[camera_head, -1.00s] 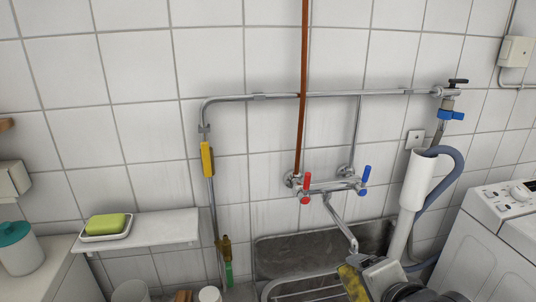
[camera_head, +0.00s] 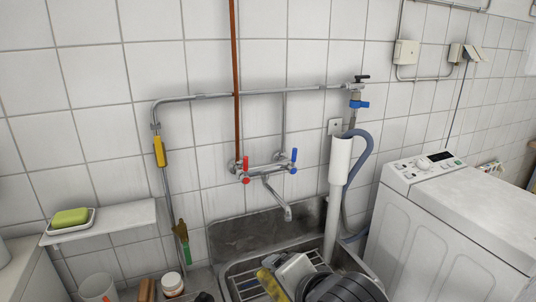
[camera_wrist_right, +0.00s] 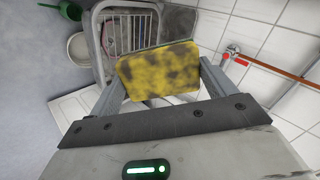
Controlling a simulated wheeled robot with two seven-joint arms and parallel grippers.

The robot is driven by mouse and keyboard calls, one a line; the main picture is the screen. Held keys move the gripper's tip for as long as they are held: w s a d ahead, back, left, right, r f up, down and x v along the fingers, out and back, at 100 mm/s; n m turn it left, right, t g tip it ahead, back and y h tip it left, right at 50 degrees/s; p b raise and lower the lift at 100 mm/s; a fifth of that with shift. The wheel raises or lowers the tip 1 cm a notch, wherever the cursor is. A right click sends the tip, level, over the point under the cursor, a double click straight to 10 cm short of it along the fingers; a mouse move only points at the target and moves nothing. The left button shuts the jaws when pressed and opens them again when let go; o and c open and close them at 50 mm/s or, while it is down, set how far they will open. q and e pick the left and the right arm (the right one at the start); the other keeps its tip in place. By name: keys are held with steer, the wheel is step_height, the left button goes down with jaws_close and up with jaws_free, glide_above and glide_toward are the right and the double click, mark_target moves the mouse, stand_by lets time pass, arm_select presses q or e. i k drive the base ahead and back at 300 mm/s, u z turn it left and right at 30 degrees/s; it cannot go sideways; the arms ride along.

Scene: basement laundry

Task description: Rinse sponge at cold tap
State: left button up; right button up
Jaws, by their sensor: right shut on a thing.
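A yellow sponge with dark stains (camera_wrist_right: 158,72) is held between the two fingers of my right gripper (camera_head: 281,281), which is shut on it. The sponge's yellow edge also shows in the head view (camera_head: 271,287), partly hidden by the gripper. The gripper is low over the near part of the sink (camera_head: 262,233), below the tap's spout (camera_head: 277,200) in the picture and apart from it. The wall tap has a blue cold handle (camera_head: 294,157) on the right and a red hot handle (camera_head: 245,174) on the left. No water is visible at the spout. My left gripper is out of view.
A shelf (camera_head: 110,220) with a green soap bar (camera_head: 70,217) in a dish is at left. A white cup (camera_head: 98,288) and a jar (camera_head: 172,284) stand left of the sink. A white drain pipe (camera_head: 337,190) and a washing machine (camera_head: 450,210) are at right.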

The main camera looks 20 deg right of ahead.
mark_target(291, 169)
steer(key=u, duration=0.1)
steer(key=i, duration=0.55)
steer(key=z, duration=2.6)
